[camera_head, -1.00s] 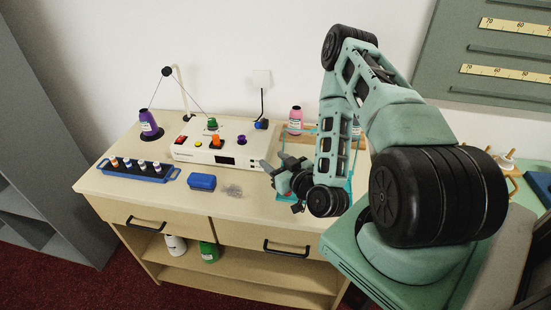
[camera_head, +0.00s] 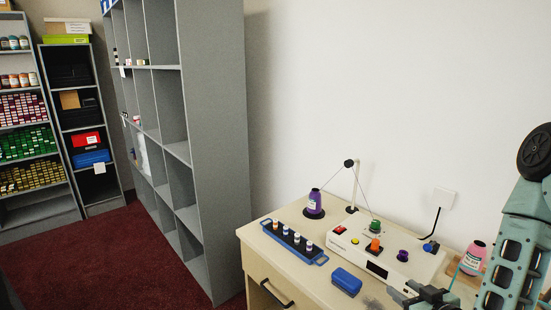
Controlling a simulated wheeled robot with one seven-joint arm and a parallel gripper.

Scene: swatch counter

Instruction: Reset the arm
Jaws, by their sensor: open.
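My arm (camera_head: 511,250) stands at the right edge of the head view, partly cut off by the frame. My gripper (camera_head: 428,297) is at the bottom right, in front of the white machine, with its dark fingers spread and pointing left. No object shows between the fingers. The lower part of the gripper is cut off by the frame's bottom edge.
A grey shelf (camera_head: 213,150) stands left; red carpet (camera_head: 115,250) is clear.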

